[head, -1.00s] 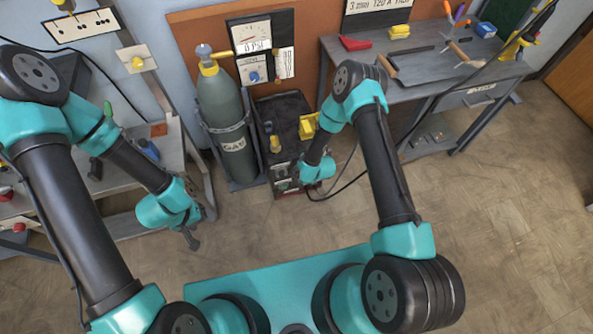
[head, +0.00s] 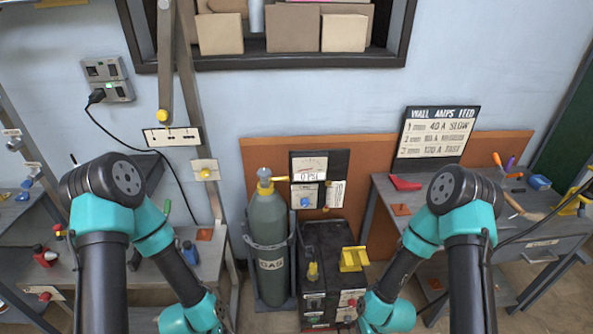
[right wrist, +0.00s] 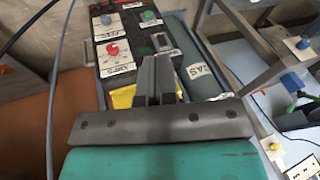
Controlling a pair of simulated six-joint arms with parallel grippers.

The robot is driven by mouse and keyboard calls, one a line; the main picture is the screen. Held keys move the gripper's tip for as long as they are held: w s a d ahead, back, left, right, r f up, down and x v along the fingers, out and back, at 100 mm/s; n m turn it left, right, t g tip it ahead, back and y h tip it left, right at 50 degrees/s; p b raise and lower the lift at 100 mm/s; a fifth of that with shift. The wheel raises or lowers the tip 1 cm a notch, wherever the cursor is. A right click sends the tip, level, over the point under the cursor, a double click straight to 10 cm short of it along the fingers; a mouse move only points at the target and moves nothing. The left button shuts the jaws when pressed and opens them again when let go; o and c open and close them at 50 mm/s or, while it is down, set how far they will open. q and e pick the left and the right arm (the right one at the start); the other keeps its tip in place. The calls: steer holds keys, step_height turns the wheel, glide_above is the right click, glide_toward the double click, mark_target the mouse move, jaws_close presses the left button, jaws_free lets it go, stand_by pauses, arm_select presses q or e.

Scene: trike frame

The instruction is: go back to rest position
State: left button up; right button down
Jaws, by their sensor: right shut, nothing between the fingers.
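My right gripper (right wrist: 158,80) shows in the right wrist view with its two grey fingers together and nothing between them. It points toward the dark welder box (right wrist: 130,45), whose front panel has a red and a green knob. In the head view the right arm's teal wrist is low in front of the welder box (head: 328,250), and its fingers cannot be made out. My left arm comes down at the left of the head view. Its wrist is at the bottom edge, and the left gripper's fingers are out of frame.
A green gas cylinder (head: 269,240) stands left of the welder box and shows in the right wrist view (right wrist: 205,80). A grey workbench (head: 500,225) with tools is at the right, another bench (head: 205,265) at the left. A cable hangs by the right arm.

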steer(key=s+d+r+m+g, duration=0.1)
steer(key=s+r+m, duration=0.3)
steer(key=s, duration=0.2)
steer(key=shift+d+r+m, duration=0.35)
steer(key=shift+d+m, duration=0.05)
stand_by(0.7)
